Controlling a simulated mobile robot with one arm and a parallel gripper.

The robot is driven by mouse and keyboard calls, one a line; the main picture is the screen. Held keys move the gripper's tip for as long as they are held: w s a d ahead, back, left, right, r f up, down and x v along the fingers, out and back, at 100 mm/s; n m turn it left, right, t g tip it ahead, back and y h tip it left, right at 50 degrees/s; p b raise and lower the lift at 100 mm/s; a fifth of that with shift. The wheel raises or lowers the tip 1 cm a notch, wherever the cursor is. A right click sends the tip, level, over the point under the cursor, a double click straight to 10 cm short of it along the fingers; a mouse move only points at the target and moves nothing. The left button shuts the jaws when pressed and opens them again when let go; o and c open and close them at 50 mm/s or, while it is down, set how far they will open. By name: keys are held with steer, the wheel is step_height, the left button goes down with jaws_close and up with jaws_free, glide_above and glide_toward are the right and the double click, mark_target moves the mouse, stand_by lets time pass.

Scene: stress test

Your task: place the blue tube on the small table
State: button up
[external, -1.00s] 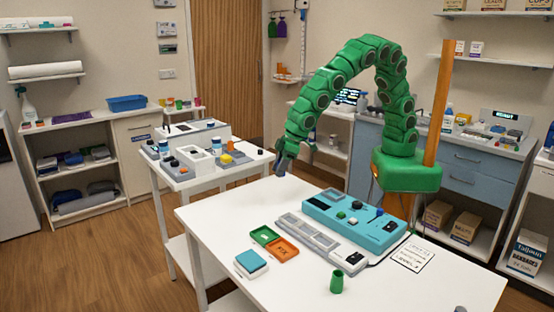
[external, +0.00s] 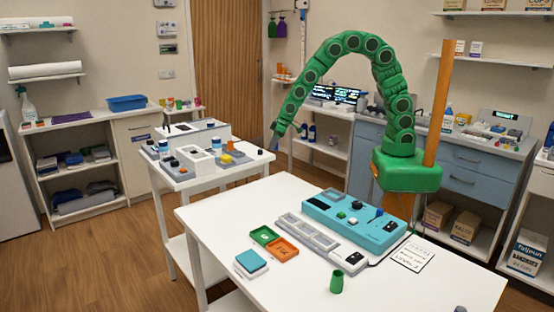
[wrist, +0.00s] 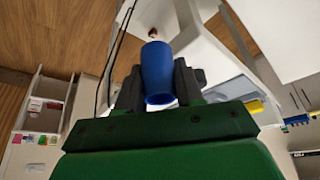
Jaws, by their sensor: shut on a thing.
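In the wrist view the blue tube (wrist: 157,72) sits between the two dark fingers of my gripper (wrist: 158,88), which is shut on it. In the external view my gripper (external: 277,129) hangs in the air beyond the big white table's far edge, right of and higher than the white side table (external: 183,184). A small low stand with coloured cups (external: 183,109) is by the door at the back. I cannot tell which of these is the small table.
The big white table (external: 210,222) holds a teal device (external: 355,222), a grey rack (external: 308,233), a green tray (external: 265,235), an orange tray (external: 283,249) and a green cup (external: 337,282). The side table carries grey and white blocks (external: 196,163). Floor shows between the furniture.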

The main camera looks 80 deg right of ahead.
steer(key=s+d, duration=0.2)
steer(key=d, duration=0.5)
steer(key=w+a, duration=0.1)
steer(key=a, duration=0.1)
steer(key=w+a+r+m, duration=0.1)
steer(key=a, duration=0.2)
steer(key=a+r+m, duration=0.1)
steer(key=a, duration=0.1)
steer(key=shift+w+a+h, duration=0.35)
steer(key=shift+w+h, duration=0.05)
steer(key=w+a+r+m, duration=0.1)
steer(key=w+a+r+m+h, duration=0.1)
steer(key=r+m, duration=0.1)
steer(key=shift+w+a+r+m, duration=0.1)
steer(key=shift+w+r+m, duration=0.05)
steer(key=shift+m, duration=0.15)
steer(key=w+d+r+m+g+h, duration=0.35)
steer(key=d+r+m, duration=0.4)
steer(key=m, duration=0.35)
steer(key=shift+y, duration=0.25)
steer(key=shift+w+f, duration=1.6)
steer(key=shift+w, duration=0.6)
steer(key=shift+w+f, duration=1.55)
steer(key=shift+w, duration=0.7)
steer(key=shift+w+f, duration=1.6)
steer(key=shift+w, duration=0.6)
steer(key=shift+w+a+f, duration=0.1)
steer(key=shift+f, duration=0.05)
